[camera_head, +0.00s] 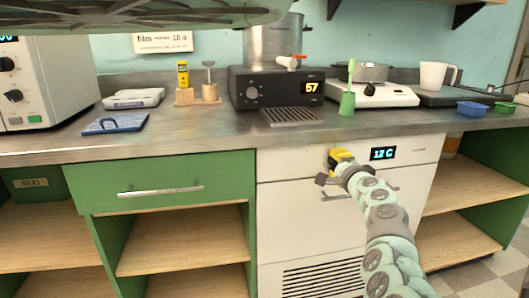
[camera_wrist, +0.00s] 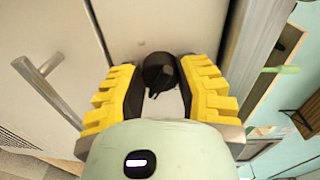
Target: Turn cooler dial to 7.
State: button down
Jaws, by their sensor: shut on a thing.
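The cooler (camera_head: 290,170) is a white unit under the counter. Its small display (camera_head: 383,153) seems to read 12 C. My gripper (camera_head: 340,157) is at the cooler's upper front panel, left of the display, and hides the dial in the head view. In the wrist view the dark round cooler dial (camera_wrist: 158,72) sits between the two yellow ridged fingers of my gripper (camera_wrist: 158,78), which is shut on it. A pointer-like dark mark shows at the dial's lower edge. Any scale around the dial is not readable.
A cooler handle (camera_wrist: 48,85) shows left in the wrist view. Above, the counter (camera_head: 190,140) holds a black heater (camera_head: 255,92) reading 57 with a metal pot, a white hotplate (camera_head: 385,95) and a green brush-like tool (camera_head: 347,103). A green drawer (camera_head: 160,178) is left.

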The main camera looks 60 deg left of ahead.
dwell(0.4)
jog(key=c, duration=0.5)
grip_release()
jog(key=shift+a, duration=0.1)
jog(key=shift+c, duration=0.2)
jog(key=shift+s, duration=0.1)
jog(key=f+v, duration=0.1)
jog(key=v, duration=1.1)
jog(key=shift+r, duration=0.45)
